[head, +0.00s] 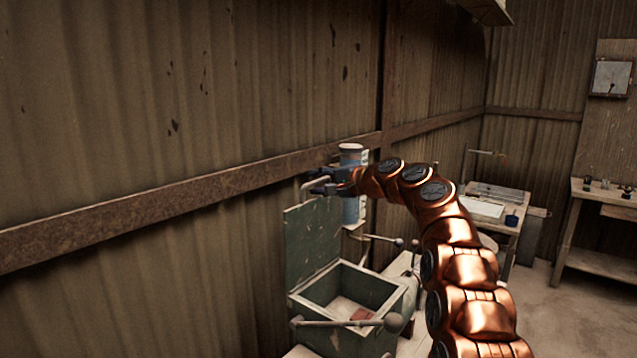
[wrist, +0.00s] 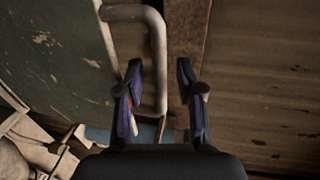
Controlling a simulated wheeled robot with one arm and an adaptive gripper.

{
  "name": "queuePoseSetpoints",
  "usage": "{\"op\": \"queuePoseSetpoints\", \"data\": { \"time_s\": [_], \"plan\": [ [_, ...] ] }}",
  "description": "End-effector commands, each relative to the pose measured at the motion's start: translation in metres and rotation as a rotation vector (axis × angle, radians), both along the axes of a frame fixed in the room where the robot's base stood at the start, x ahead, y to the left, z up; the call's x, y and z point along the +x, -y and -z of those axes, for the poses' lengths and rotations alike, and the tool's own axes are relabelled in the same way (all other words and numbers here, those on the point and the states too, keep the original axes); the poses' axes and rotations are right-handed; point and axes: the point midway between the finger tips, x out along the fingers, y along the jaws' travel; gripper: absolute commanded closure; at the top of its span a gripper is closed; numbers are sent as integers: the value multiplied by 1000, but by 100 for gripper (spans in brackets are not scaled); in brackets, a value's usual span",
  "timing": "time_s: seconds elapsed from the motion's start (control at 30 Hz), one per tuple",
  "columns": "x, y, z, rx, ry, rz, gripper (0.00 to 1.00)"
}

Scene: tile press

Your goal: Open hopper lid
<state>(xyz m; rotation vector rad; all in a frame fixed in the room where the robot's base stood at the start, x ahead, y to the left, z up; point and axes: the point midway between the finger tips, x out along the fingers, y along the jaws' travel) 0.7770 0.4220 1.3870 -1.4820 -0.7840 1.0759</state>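The hopper (head: 378,296) is a green, worn, square box, open at the top, with something reddish inside. Its green lid (head: 312,238) stands upright at the back left edge, near the corrugated wall. A grey bent-pipe handle (head: 305,187) is at the lid's upper edge. My gripper (head: 314,181) is up at that edge, beside the handle. In the wrist view, the lid (wrist: 48,55) is at left and the handle (wrist: 157,50) runs down between the spread fingers of my gripper (wrist: 158,66), nearer the left one. The fingers look apart from it.
A blue cylinder with a pinkish top (head: 350,155) stands behind my gripper near the wall. A lever with a round knob (head: 393,322) crosses the hopper's front. A rusty wall beam (head: 160,207) runs close by. A table (head: 500,207) and bench (head: 600,193) stand at right.

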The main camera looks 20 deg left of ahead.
Motion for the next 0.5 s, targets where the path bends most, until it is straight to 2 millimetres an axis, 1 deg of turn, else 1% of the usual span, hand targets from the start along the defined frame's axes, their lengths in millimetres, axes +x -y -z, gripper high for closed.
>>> {"op": "queuePoseSetpoints", "data": {
  "time_s": [0.37, 0.5],
  "plan": [
    [-10, 21, -6, 2, -3, -1, 63],
    [-15, 36, -10, 2, 0, 1, 63]
  ]
}}
